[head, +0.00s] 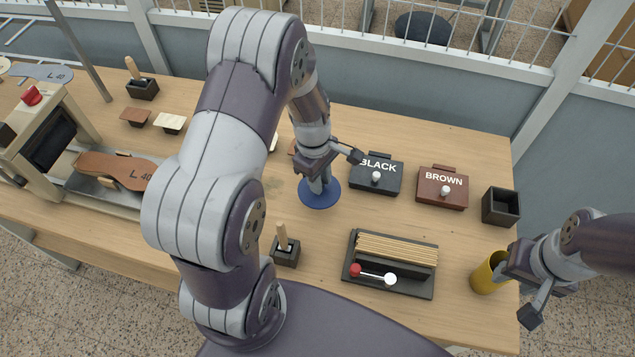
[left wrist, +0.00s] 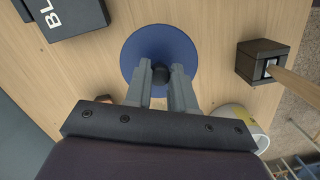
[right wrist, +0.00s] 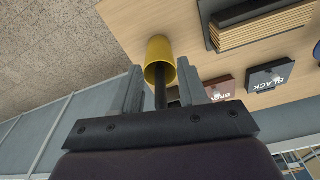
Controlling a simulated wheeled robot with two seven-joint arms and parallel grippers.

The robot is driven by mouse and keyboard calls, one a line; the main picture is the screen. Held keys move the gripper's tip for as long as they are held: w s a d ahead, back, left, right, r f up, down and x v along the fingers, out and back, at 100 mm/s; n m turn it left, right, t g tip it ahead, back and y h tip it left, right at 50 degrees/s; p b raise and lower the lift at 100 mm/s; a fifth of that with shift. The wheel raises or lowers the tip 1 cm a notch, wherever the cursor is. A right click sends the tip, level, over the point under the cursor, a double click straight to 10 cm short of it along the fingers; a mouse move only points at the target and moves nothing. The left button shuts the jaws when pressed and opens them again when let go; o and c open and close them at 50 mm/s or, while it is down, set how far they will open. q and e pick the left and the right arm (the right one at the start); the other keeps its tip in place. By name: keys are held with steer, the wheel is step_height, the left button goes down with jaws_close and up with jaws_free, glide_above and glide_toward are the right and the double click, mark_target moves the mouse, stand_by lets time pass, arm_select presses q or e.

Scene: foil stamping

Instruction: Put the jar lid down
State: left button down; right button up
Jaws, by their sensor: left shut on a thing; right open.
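The jar lid (head: 313,203) is a flat blue disc with a dark round knob; it also shows in the left wrist view (left wrist: 143,48). My left gripper (head: 322,190) points down with its fingers (left wrist: 160,72) shut on the knob. The lid is flat, at or just above the wooden table; I cannot tell whether it touches. A pale round jar or cup (left wrist: 240,118) shows partly behind the left gripper in the left wrist view.
The black box (head: 376,177) and brown box (head: 442,188) stand right of the lid. A dark empty bin (head: 500,207) is further right. A tray of sticks (head: 390,285) and a small holder (head: 286,255) are nearer me. A press (head: 50,135) stands left.

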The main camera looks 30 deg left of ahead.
arm_select(q)
steer(key=shift+w+a+f, duration=0.3)
steer(key=shift+a+f, duration=0.1)
steer(key=shift+a, duration=0.05)
steer(key=f, duration=0.3)
steer(key=shift+s+f+p, duration=0.2)
steer(key=shift+s+p, duration=0.15)
steer(key=shift+w+f, duration=0.2)
steer(key=shift+f, duration=0.15)
steer(key=c, duration=1)
jaws_free()
steer(key=shift+o, duration=0.2)
steer(key=shift+s+r, duration=0.1)
arm_select(e)
steer(key=shift+d+r, duration=0.1)
steer(key=shift+r, duration=0.3)
